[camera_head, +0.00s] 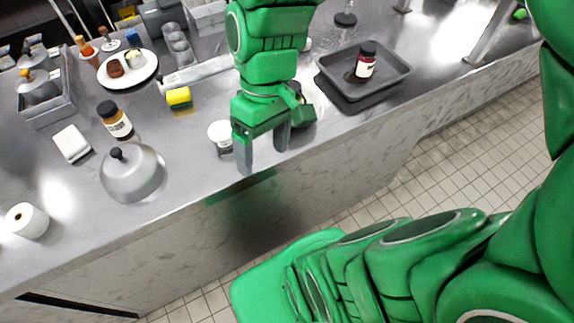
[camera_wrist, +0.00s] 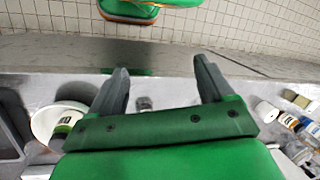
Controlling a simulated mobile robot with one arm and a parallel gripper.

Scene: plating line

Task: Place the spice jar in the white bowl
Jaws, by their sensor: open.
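In the wrist view a white bowl (camera_wrist: 40,124) is at the left, partly cut off by my gripper's body. A small jar with a pale label and green band (camera_wrist: 66,123) appears to be inside it; its base is hidden, and I cannot tell for sure that it is the spice jar. In the head view my arm hides the bowl. My gripper (camera_head: 264,155) is open and empty at the counter's front edge, pointing down. Its spread fingers also show in the wrist view (camera_wrist: 162,88), with the bowl to their left.
A white-lidded jar (camera_head: 221,133) stands just left of my gripper. A black-lidded brown jar (camera_head: 115,120) and a grey dome (camera_head: 133,174) are further left. A grey tray (camera_head: 338,82) at right holds a dark red jar (camera_head: 366,62). A yellow sponge (camera_head: 179,98) lies behind.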

